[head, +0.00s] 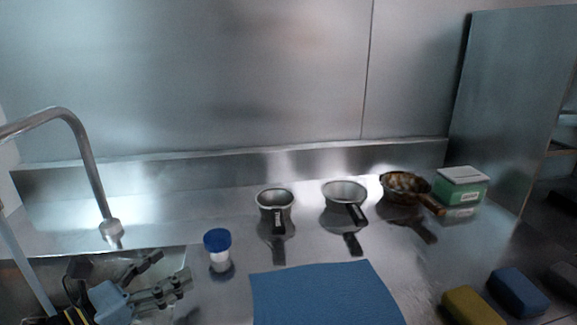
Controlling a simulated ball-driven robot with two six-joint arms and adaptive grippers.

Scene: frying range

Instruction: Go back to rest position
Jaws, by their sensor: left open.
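My left gripper (166,276) is at the lower left, over the sink area beside the tap. Its fingers point right and are apart, with nothing between them. A small jar with a blue lid (218,246) stands on the counter a little to the right of the fingers, apart from them. My right gripper is not in view.
A tap (84,160) arches at left over the sink (176,262). Several pans, including a brown one (404,187), line the back near a green-and-white box (461,185). A blue mat (325,294) lies front centre. Yellow (470,307) and blue (517,291) blocks lie right.

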